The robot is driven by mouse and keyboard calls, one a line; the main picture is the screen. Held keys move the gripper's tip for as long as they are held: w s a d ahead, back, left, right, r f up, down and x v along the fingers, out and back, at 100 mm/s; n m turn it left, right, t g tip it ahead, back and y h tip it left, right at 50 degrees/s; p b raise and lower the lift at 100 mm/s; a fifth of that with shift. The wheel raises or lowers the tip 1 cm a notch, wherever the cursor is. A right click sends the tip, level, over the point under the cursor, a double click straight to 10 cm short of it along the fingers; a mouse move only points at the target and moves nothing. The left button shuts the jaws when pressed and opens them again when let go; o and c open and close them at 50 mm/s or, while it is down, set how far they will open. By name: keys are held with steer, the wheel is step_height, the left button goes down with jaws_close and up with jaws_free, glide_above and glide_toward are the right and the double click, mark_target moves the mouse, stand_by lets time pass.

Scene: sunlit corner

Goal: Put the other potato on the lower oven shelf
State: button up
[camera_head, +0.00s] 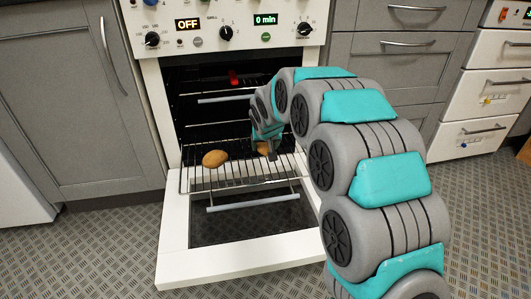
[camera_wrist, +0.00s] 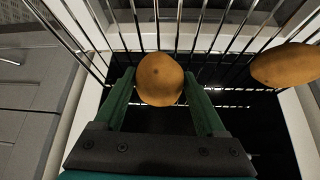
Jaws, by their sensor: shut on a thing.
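My gripper (camera_wrist: 159,88) is shut on a brown potato (camera_wrist: 160,72), which sits between its two green fingers. The held potato also shows in the head view (camera_head: 263,148), partly hidden by my gripper. It is over the pulled-out lower wire shelf (camera_head: 240,180); I cannot tell whether it touches the wires. A second potato (camera_head: 215,159) lies on the same shelf, to the left of the held one. In the wrist view that second potato (camera_wrist: 287,65) is at the right edge, apart from my fingers. The white oven (camera_head: 150,70) stands with its door open.
The open oven door (camera_head: 180,255) lies low beneath the shelf. A higher rack with a pale front bar (camera_head: 225,99) is inside the oven, and a small red object (camera_head: 233,78) shows above it. Grey cabinets (camera_head: 75,100) flank the oven. The patterned floor in front is clear.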

steer(key=shift+f, duration=1.3)
steer(key=shift+f, duration=0.1)
steer(key=o, duration=1.5)
